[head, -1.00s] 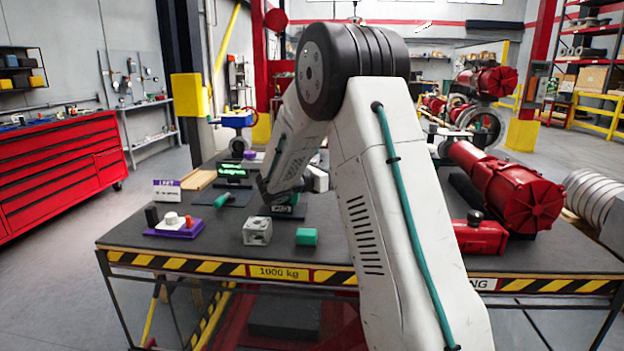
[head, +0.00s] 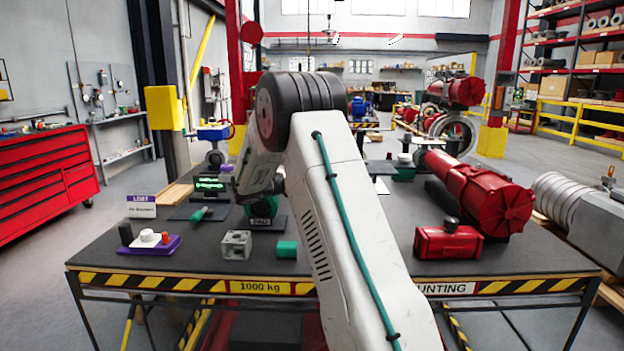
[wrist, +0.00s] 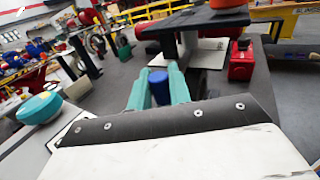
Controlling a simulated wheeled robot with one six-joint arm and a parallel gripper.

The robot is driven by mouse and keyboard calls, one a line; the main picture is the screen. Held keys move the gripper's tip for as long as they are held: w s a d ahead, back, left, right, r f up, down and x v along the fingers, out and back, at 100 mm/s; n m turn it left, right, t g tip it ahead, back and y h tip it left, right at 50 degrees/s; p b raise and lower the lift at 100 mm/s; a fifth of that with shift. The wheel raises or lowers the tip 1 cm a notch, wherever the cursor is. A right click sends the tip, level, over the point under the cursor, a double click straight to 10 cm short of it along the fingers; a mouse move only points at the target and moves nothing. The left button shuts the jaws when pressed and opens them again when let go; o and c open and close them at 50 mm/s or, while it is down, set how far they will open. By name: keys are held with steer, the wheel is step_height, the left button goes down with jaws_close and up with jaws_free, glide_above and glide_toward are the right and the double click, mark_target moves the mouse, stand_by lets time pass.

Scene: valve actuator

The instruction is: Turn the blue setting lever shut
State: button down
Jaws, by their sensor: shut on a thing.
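The blue setting lever appears in the wrist view as a short blue rounded piece (wrist: 158,85) between the two teal fingers of my gripper (wrist: 158,88). The fingers are shut on it, one at each side. Only its upper end shows; its lower part and pivot are hidden by the fingers and the dark bracket of my wrist. In the head view my own arm covers my gripper and the lever, so the lever's angle cannot be told.
In the wrist view a dark plate on a grey post (wrist: 190,25) stands just beyond the fingers, with a red box (wrist: 241,62) to the right. In the head view a grey block (head: 236,244), green block (head: 287,249) and purple tray (head: 135,248) stand near the table's front edge.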

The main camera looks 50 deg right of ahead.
steer(key=c, duration=1.3)
jaws_free()
steer(key=shift+c, duration=0.2)
steer(key=v, duration=0.7)
steer(key=shift+a, duration=0.35)
